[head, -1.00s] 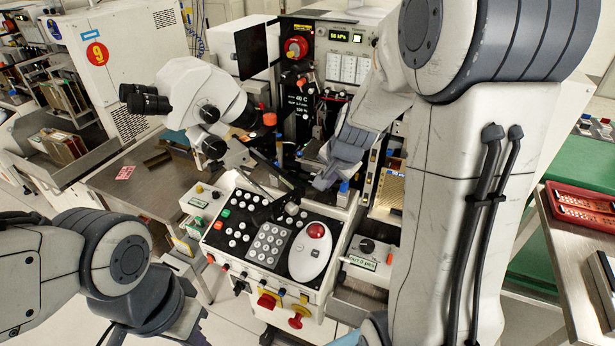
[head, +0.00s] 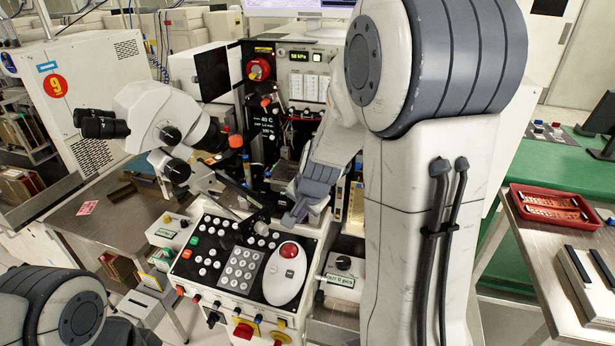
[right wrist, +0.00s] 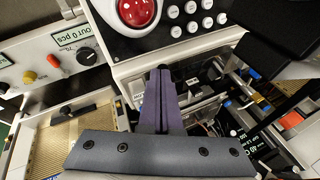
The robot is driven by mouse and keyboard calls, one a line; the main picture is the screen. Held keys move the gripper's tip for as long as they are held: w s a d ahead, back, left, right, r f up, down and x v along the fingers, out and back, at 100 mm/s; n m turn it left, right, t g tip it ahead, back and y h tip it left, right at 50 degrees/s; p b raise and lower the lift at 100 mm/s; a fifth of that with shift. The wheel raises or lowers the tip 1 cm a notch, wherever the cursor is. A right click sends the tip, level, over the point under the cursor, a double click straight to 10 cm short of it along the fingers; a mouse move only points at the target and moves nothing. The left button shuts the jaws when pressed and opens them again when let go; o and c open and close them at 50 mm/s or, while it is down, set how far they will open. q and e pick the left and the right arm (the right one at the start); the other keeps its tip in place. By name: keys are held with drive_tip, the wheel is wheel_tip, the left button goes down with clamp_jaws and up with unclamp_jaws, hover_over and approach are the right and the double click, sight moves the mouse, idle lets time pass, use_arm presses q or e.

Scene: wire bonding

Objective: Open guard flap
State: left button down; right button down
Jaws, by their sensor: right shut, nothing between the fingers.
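My right gripper (head: 292,218) is in front of the bonding machine, just behind the control console's trackball. In the right wrist view its fingers (right wrist: 162,72) are together and empty, pointing at the console's rear edge. A clear, see-through panel (right wrist: 203,112) beside the fingers may be the guard flap. I cannot tell its edges, whether it is open, or whether the fingers touch it. In the head view my right arm and gripper hide part of this area. My left arm is at the lower left; its gripper is not in view.
The control console (head: 205,265) has buttons and a red trackball (head: 289,250). A white microscope (head: 150,120) stands left of the work area. A small box labelled OUT (head: 342,272) is right of the console. A red tray (head: 555,207) lies on the right-hand bench.

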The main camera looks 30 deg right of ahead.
idle(0.3)
drive_tip(key=w+d+r+p+v, duration=0.1)
drive_tip(key=p+v, duration=0.1)
drive_tip(key=v, duration=0.8)
drive_tip(key=s+a+f+n, duration=0.1)
drive_tip(key=a+f+n, duration=0.1)
drive_tip(key=a+f+n+g, duration=0.1)
drive_tip(key=a+f+n, duration=0.1)
drive_tip(key=s+a+f+n, duration=0.1)
drive_tip(key=a+f+n, duration=0.1)
drive_tip(key=shift+s+a+f+n+g+y, duration=0.1)
drive_tip(key=shift+s+f+n+g+y, duration=0.2)
drive_tip(key=s+a+f+n, duration=0.1)
drive_tip(key=n, duration=0.1)
drive_tip(key=s+a+f+n, duration=0.1)
drive_tip(key=a+f+n, duration=0.1)
drive_tip(key=s+a+f+n+g, duration=0.1)
drive_tip(key=s+a+f+n, duration=0.1)
drive_tip(key=shift+n, duration=0.3)
drive_tip(key=s+a+r+n+g, duration=0.1)
drive_tip(key=s+a+r+n, duration=0.2)
drive_tip(key=s+a, duration=0.3)
drive_tip(key=s+a+r+n+g+y, duration=0.1)
drive_tip(key=s+a+r+n, duration=0.2)
drive_tip(key=s+a, duration=0.4)
drive_tip(key=shift+s+n+g, duration=0.2)
drive_tip(key=shift+n+g, duration=0.2)
drive_tip(key=shift+n, duration=0.1)
